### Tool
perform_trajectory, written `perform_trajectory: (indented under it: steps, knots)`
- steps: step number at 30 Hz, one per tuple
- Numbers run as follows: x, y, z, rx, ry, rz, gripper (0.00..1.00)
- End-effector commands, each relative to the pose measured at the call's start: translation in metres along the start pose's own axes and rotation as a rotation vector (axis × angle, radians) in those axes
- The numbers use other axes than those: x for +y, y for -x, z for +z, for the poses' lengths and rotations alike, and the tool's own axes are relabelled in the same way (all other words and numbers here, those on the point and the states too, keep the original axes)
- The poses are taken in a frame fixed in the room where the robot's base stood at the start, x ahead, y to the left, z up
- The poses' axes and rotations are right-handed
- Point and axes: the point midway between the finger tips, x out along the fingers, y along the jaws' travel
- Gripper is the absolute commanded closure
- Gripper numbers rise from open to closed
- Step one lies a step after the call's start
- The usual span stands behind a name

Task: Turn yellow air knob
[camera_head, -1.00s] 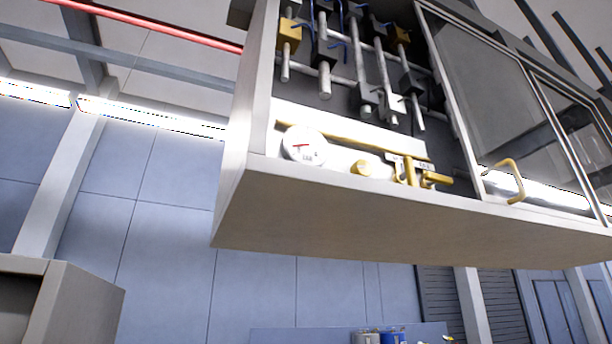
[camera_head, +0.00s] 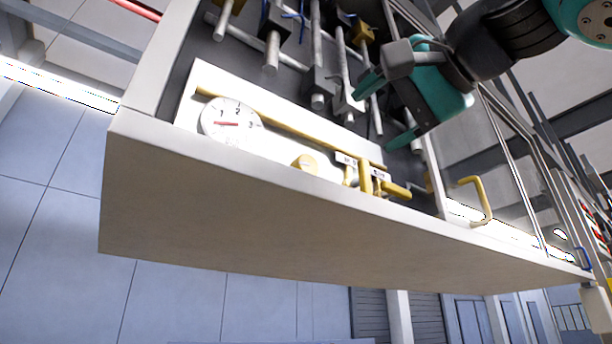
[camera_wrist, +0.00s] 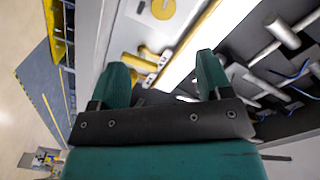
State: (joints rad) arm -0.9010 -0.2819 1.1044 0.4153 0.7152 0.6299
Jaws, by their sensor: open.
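The yellow air knob (camera_head: 305,163) is a small round knob on the white panel (camera_head: 200,105), between the round gauge (camera_head: 232,121) and the yellow valve handles (camera_head: 372,184). In the wrist view the knob (camera_wrist: 163,9) shows near the top edge, beyond my fingertips. The valve handles (camera_wrist: 150,57) lie closer, in the gap between the fingers. My gripper (camera_head: 378,115) is open and empty, to the right of the knob and apart from it in the head view. It also shows in the wrist view (camera_wrist: 160,78) with its two green fingers spread.
The cabinet's pale bottom edge (camera_head: 250,215) juts out below the panel. Grey pipes (camera_head: 318,60) and blue tubes fill the space above. A glass door with a yellow handle (camera_head: 478,198) is at the right. Open space lies below the cabinet.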

Motion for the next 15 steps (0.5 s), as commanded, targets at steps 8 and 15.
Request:
perform_trajectory:
  steps: [8, 15]
  knots:
    - [-0.004, -0.026, -0.003, 0.007, -0.014, -0.006, 0.28]
    - [-0.009, -0.082, -0.004, 0.001, -0.014, -0.008, 0.28]
